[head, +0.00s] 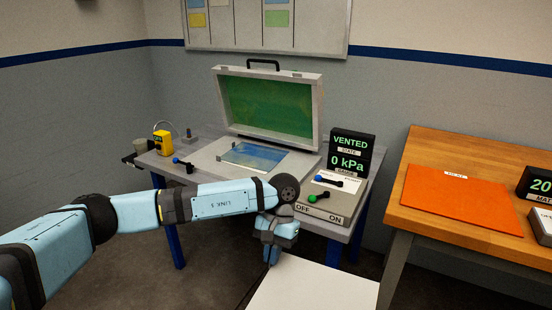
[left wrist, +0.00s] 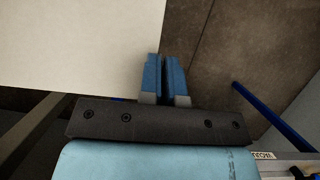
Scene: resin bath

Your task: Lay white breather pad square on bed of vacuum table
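The white breather pad (head: 315,288) is a flat pale sheet at the bottom of the head view, cut off by the frame. It fills the upper left of the left wrist view (left wrist: 75,45). My left gripper (head: 270,255) is at the pad's near-table corner, its blue fingers (left wrist: 165,78) close together on that corner. The vacuum table (head: 205,158) stands beyond, its hinged lid (head: 268,98) raised, green inside. A bluish translucent sheet or panel (head: 252,156) lies on its bed. The pad is in front of the table, apart from the bed. My right gripper is out of view.
A control box (head: 320,205) with blue and green-knobbed levers and an OFF/ON label sits at the table's right front. The display (head: 350,152) reads VENTED, 0 kPa. A yellow device (head: 162,142) stands at left. A wooden bench (head: 450,222) with an orange mat (head: 455,197) is at right.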

